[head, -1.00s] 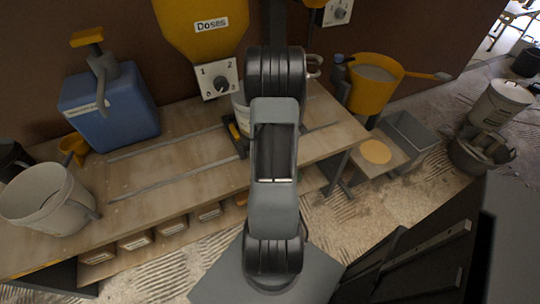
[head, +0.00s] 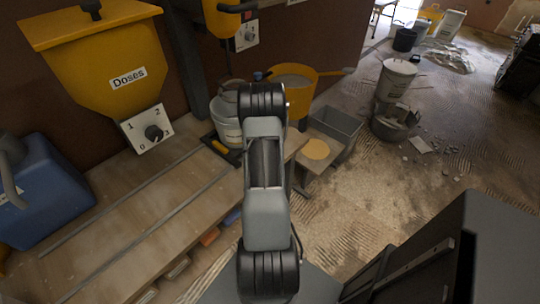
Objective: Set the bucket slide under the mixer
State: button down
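The bucket slide is a dark plate with a yellow grip (head: 219,147) on the bench rails. A white bucket (head: 226,130) stands on it, partly hidden by my arm. The mixer appears to be the yellow-headed machine (head: 222,18) at the top, beside a dial panel (head: 247,36); its upper part is cut off. The bucket shows below this head in the picture; I cannot tell whether it is directly underneath. My arm runs up the middle of the view. My gripper cannot be made out behind its upper end, so its hold is not shown.
Two metal rails (head: 135,225) run along the wooden bench. A yellow doses hopper (head: 92,72) hangs over them, with a blue container (head: 45,205) at left. A yellow tub (head: 300,78) and grey bin (head: 337,126) stand beyond the bench. The floor at right has open room.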

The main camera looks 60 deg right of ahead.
jog(key=shift+w+d+r, duration=0.1)
jog(key=shift+d, duration=0.3)
jog(key=c, duration=1.3)
grip_release()
jog(key=shift+d, duration=0.1)
jog(key=shift+o, duration=1.2)
notch_tip(320, 180, up, 14)
jog(key=w+p, duration=0.1)
jog(key=w, duration=0.1)
jog(key=shift+w+f, duration=0.2)
jog(key=shift+f, duration=0.05)
